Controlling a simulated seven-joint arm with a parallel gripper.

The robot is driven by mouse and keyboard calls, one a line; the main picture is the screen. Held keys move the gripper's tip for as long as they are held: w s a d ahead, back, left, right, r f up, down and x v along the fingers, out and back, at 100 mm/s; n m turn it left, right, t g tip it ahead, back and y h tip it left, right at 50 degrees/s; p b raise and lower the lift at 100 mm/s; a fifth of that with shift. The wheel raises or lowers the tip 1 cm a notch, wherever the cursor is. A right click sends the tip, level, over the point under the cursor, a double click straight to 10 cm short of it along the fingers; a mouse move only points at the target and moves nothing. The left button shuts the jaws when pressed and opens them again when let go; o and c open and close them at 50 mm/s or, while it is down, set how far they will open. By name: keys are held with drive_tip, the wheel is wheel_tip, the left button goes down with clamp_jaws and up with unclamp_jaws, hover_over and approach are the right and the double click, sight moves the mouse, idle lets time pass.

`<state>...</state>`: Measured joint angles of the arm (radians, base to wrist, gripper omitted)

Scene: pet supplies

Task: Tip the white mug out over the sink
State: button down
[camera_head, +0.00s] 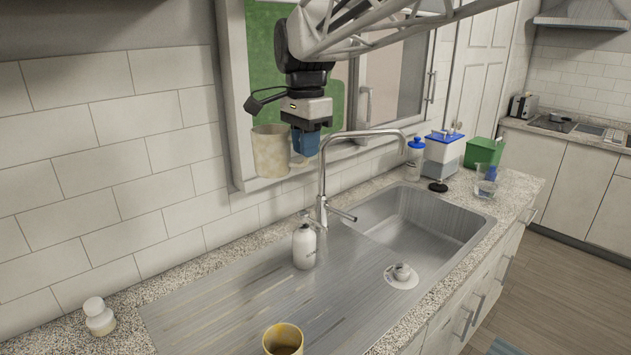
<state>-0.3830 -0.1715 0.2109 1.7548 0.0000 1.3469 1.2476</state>
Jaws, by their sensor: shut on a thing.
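The off-white mug (270,152) hangs in the air in front of the tiled wall and window frame, left of the tap. It looks about upright, and its contents cannot be seen. My gripper (306,142) is shut on the mug's right side, where its blue finger part hides some of the mug. The steel sink (420,218) has its basin to the right and lower than the mug, on the far side of the tap. The ribbed drainboard (235,305) lies to the left of the basin.
The tall tap (322,185) stands just right of the mug. A white soap bottle (304,246), a yellow-rimmed cup (283,340) and a small white jar (99,317) stand lower down. A blue-capped bottle (415,160), a tub (444,153), a green box (484,152) and a glass (486,180) stand beyond the basin.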

drive_tip(key=s+d+r+n, duration=0.1)
drive_tip(key=d+r+n, duration=0.35)
drive_tip(key=r, duration=1.15)
drive_tip(key=w+d+r+m, duration=0.1)
drive_tip(key=w+d+m, duration=0.2)
drive_tip(key=w+d, duration=0.15)
drive_tip(key=w+d+f+m, duration=0.8)
drive_tip(key=w+d+f, duration=0.4)
drive_tip(key=w, duration=0.3)
drive_tip(key=w+d+f+m, duration=0.4)
drive_tip(key=w+d+f, duration=0.2)
drive_tip(key=d+f, duration=0.25)
drive_tip(key=w+d+f+m, duration=0.5)
drive_tip(key=d+f, duration=0.2)
drive_tip(key=f, duration=0.2)
wheel_tip(320, 180, down, 7)
drive_tip(key=w+d+m, duration=0.2)
drive_tip(key=m, duration=0.2)
drive_tip(key=a+f+m, duration=0.5)
drive_tip(key=a, duration=0.2)
drive_tip(key=shift+w+a+f, duration=0.2)
drive_tip(key=shift+w+f, duration=0.05)
drive_tip(key=shift+w, duration=0.1)
